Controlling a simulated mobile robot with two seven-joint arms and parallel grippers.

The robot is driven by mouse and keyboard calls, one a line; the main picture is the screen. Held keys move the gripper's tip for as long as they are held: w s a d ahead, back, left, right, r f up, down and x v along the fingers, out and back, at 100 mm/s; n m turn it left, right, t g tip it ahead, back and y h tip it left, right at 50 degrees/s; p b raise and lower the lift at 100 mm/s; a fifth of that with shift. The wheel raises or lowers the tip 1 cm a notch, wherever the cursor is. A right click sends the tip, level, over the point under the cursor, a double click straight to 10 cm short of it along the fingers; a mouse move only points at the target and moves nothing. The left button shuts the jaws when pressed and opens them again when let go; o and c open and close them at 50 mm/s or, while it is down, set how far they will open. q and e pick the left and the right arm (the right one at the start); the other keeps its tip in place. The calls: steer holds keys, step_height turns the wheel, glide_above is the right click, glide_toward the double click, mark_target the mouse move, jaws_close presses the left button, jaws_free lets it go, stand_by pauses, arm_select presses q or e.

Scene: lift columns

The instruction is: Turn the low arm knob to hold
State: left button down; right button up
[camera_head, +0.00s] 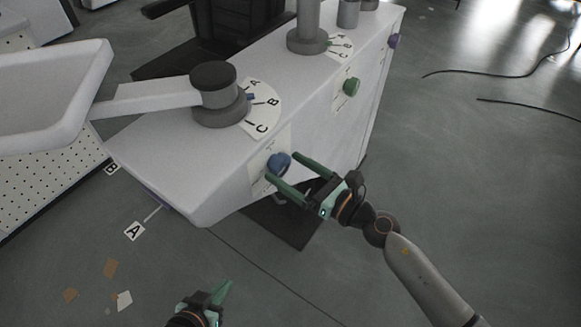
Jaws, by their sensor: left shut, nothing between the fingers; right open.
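A blue knob (279,163) sits on a pale label plate on the side of the white housing (175,150). Above it, a white arm (150,98) with a wide tray-like end reaches left from a dark grey pivot (214,78), whose blue pointer matches the knob's colour. A dial (264,107) marked A, B, C lies beside the pivot. My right gripper (284,168) is open, with its green fingertips on either side of the blue knob; whether they touch it is unclear. The knob's setting is not readable. My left gripper (222,292) is shut and empty at the bottom edge.
A green knob (351,87) and a purple knob (394,41) are further along the housing. A second grey column (307,38) stands behind with its own dial (341,47). Floor markers A (134,231) and B (112,168) lie at left. Cables lie on the open floor at right.

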steer(key=shift+a, duration=0.1)
steer(key=c, duration=1.4)
steer(key=shift+o, duration=0.2)
